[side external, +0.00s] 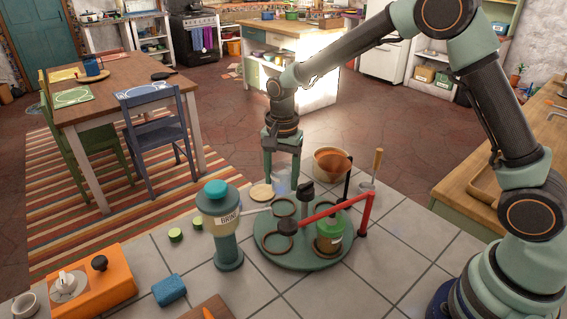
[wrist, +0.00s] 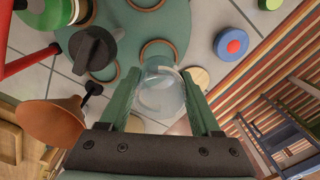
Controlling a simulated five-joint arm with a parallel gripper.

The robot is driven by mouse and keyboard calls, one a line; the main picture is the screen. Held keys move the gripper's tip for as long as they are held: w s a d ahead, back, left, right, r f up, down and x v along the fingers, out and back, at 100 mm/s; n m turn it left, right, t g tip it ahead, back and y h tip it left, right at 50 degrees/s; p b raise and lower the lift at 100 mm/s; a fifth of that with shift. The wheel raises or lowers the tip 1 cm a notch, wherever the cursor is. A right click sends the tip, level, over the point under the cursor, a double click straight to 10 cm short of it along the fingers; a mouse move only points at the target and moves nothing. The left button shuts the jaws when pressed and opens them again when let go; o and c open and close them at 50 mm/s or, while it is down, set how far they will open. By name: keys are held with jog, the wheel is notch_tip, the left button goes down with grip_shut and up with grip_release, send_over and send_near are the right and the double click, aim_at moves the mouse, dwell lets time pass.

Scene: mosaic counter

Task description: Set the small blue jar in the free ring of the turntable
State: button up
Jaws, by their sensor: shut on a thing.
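My gripper (side external: 281,160) is shut on a clear, pale blue jar (side external: 280,184), which hangs upright between the fingers. In the wrist view the jar (wrist: 163,92) sits between the two green fingers (wrist: 162,100). The green turntable (side external: 300,262) stands on the tiled counter with dark knobs on it. An empty ring (side external: 284,207) lies just below the jar in the side view, and another empty ring (side external: 276,243) lies nearer the camera. A green jar (side external: 329,238) stands on the turntable's right. The jar's exact height above the turntable is unclear.
A red bar (side external: 335,208) crosses above the turntable's right side. A copper pot (side external: 331,164) and a cream disc (side external: 261,191) are behind. A blue sponge (side external: 169,290) lies front left.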

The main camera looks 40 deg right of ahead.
aim_at(282, 190)
jog(key=shift+f, duration=2.1)
jog(key=shift+f, duration=0.95)
dwell(0.9)
jog(key=o, duration=1.5)
jog(key=shift+o, duration=0.2)
jog(key=shift+r, duration=3.55)
